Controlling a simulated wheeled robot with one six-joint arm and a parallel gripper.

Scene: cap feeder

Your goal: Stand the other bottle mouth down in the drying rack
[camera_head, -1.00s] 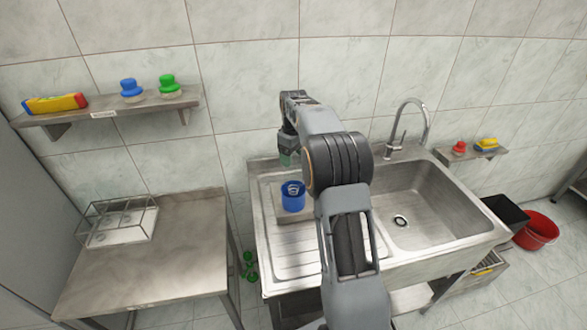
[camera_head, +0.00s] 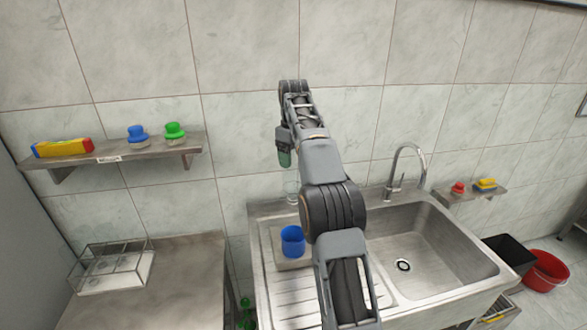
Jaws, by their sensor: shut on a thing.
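My gripper (camera_head: 284,146) is at the end of my raised arm, above the back left of the sink unit. It is shut on a pale, see-through bottle (camera_head: 291,184), which hangs below it near the wall. A teal-green part shows at the jaws; the picture is too small to tell which end of the bottle is down. A wire-framed rack (camera_head: 113,266) with a white base stands on the steel table at the left, apart from my gripper. I cannot make out another bottle in it.
The basin (camera_head: 425,255) and tap (camera_head: 404,170) are to the right. A wall shelf (camera_head: 125,152) at left holds several coloured things. The steel table (camera_head: 165,290) has free room beside the rack.

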